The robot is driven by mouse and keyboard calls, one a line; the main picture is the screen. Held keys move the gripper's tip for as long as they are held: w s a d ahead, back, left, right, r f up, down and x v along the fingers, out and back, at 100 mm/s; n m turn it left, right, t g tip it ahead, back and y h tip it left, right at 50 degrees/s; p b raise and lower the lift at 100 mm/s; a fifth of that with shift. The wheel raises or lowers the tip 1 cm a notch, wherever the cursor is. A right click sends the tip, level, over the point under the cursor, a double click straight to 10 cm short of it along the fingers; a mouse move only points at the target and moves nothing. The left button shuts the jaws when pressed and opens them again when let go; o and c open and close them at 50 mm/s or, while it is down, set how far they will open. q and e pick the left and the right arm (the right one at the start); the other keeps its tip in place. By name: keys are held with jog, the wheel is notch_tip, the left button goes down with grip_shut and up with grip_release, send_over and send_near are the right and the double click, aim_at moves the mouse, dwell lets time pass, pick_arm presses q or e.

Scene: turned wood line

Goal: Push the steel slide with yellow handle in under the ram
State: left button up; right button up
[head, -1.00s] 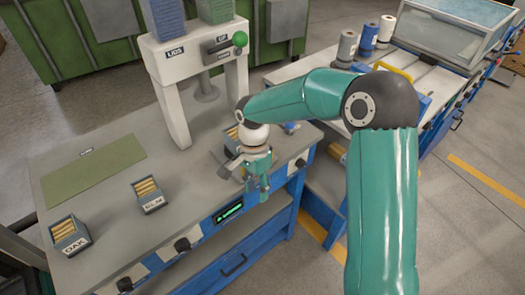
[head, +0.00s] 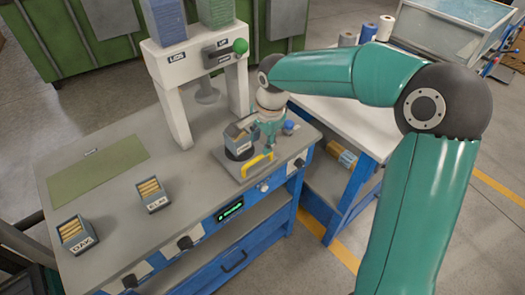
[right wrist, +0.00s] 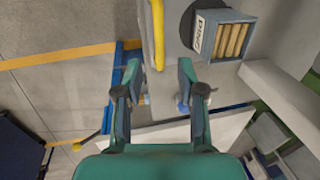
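The steel slide (head: 228,163) lies on the bench top in front of the white press frame (head: 170,105), out from under the ram (head: 207,93). Its yellow handle (head: 258,165) is at the front right, and also shows in the right wrist view (right wrist: 158,35). A grey box of wooden pieces (head: 238,139) stands on a dark round seat on the slide. My right gripper (right wrist: 160,78) is open and empty, with the handle beyond the gap between its fingertips. In the head view the right gripper (head: 271,130) is beside the box, behind the handle. My left gripper is out of view.
Boxes of wooden pieces marked OAK (head: 76,234) and ELM (head: 152,195) stand on the left of the bench, by a green mat (head: 97,168). A small blue item (head: 288,127) is near the right gripper.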

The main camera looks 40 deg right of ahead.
aim_at(259, 158)
jog(key=f, duration=0.3)
jog(key=w+f, duration=0.1)
jog(key=f, duration=0.2)
jog(key=shift+w+f+p, duration=0.15)
jog(key=shift+f+p, duration=0.15)
jog(key=shift+f, duration=0.05)
grip_shut()
